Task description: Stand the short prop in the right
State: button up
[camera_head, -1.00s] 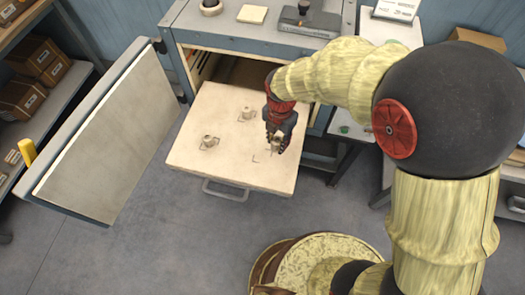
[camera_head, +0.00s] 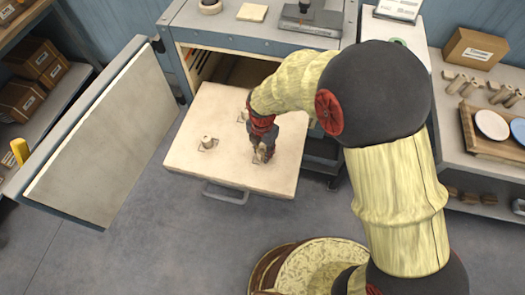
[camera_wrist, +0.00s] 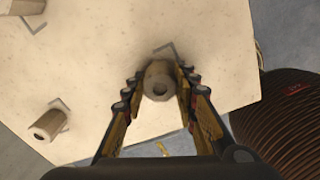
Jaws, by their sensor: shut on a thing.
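My gripper (camera_head: 261,153) is shut on a short, pale, cylindrical prop (camera_wrist: 158,80), over the front right part of the pulled-out pale board (camera_head: 184,152). In the wrist view the held prop is upright between the fingers, hollow end toward the camera. A dark corner mark (camera_wrist: 166,49) lies just beyond it on the board. I cannot tell whether the prop's base touches the board. A second prop (camera_head: 208,142) stands at its own corner mark on the left of the board. A third (camera_head: 243,116) stands farther back, partly hidden by my arm.
The dryer cabinet (camera_head: 250,38) is behind the board, with its door (camera_head: 100,135) swung open at left. A handle (camera_head: 226,194) is on the board's front edge. A right-hand shelf holds several props, a carton (camera_head: 476,48) and a tray with plates (camera_head: 491,125).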

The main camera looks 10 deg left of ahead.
jog(key=shift+f, duration=0.2)
jog(key=o, duration=1.1)
jog(key=shift+o, duration=0.6)
